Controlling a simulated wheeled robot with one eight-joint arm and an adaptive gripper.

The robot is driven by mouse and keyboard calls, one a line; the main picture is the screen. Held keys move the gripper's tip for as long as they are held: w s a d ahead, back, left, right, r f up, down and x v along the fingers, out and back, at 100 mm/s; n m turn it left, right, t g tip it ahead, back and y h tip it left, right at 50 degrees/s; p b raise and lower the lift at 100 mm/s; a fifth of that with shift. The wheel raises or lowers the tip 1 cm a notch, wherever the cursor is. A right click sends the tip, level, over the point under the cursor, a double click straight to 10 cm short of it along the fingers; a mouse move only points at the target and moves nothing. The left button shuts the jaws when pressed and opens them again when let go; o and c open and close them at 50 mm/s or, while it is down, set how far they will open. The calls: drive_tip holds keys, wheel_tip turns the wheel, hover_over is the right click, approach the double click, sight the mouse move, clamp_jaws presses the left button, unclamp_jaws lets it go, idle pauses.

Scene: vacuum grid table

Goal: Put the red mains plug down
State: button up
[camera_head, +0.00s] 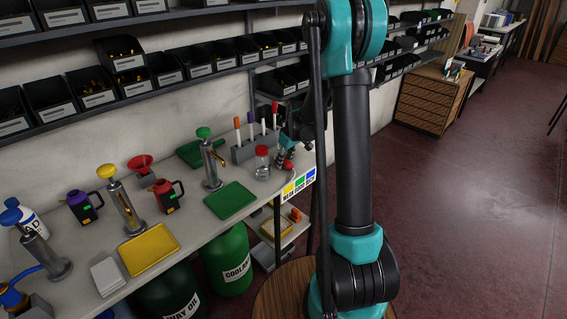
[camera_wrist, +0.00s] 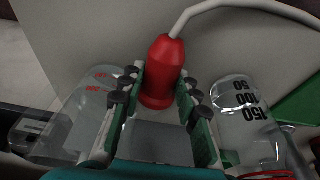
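The red mains plug (camera_wrist: 163,70) sits between the two fingers of my gripper (camera_wrist: 160,92) in the wrist view, with a pale cable (camera_wrist: 215,8) curving from its far end. The fingers' dark pads press close on both sides of it, and my gripper appears shut on it. In the head view my gripper (camera_head: 285,150) is at the right end of the grey bench (camera_head: 230,225), with a small red part, likely the plug (camera_head: 288,165), below it. Whether the plug touches the bench top cannot be told.
A red-capped clear jar (camera_head: 262,163) stands just left of my gripper. A rack with coloured-handled tools (camera_head: 250,148) is behind. A clear graduated vessel (camera_wrist: 243,110) and another clear vessel (camera_wrist: 80,115) flank the fingers. A green tray (camera_head: 230,200) lies to the left.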

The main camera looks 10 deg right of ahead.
clamp_jaws()
drive_tip(key=shift+r, duration=0.15)
